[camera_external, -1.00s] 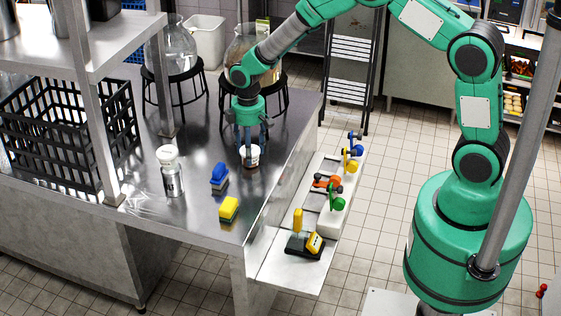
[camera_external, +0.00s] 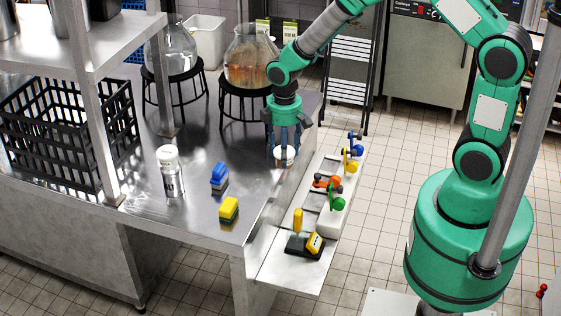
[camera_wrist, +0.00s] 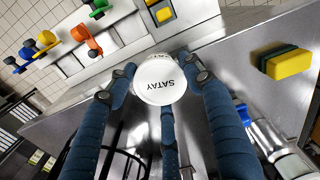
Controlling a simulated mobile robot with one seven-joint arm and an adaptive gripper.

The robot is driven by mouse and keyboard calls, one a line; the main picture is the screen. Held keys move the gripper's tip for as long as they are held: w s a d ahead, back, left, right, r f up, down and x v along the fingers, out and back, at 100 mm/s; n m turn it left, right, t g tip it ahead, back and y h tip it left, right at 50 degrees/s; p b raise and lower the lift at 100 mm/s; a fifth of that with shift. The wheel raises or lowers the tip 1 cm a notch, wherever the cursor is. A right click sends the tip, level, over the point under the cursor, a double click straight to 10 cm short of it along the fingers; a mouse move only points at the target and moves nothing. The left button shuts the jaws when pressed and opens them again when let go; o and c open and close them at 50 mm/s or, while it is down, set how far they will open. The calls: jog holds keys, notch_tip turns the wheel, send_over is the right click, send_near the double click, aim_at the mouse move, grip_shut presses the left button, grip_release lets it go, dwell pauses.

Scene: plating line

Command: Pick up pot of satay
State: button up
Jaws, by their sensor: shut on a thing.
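The pot of satay is a small white tub with "SATAY" printed on its lid. It shows in the wrist view (camera_wrist: 160,80) between the blue fingers. In the external view the pot (camera_external: 285,154) is at the tips of my gripper (camera_external: 286,148), near the right edge of the steel table. My gripper also shows in the wrist view (camera_wrist: 160,92), with its blue fingers shut around the pot. The fingers hide part of the pot's side. I cannot tell exactly how high it is above the table.
Coloured valves (camera_external: 340,180) line a white ledge right of the table (camera_external: 200,235). A blue sponge (camera_external: 219,177), a yellow sponge (camera_external: 229,209) and a white-capped bottle (camera_external: 171,172) stand left. Glass flasks on black stools are behind. A black crate (camera_external: 70,140) is at the far left.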

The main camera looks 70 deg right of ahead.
aim_at(294, 153)
jog(key=shift+s+a+r, duration=0.1)
jog(key=shift+s+a, duration=0.1)
jog(key=shift+s, duration=0.7)
jog(key=shift+s+a+r, duration=0.1)
jog(key=shift+s+a, duration=0.05)
jog(key=shift+s, duration=0.7)
jog(key=shift+w, duration=0.15)
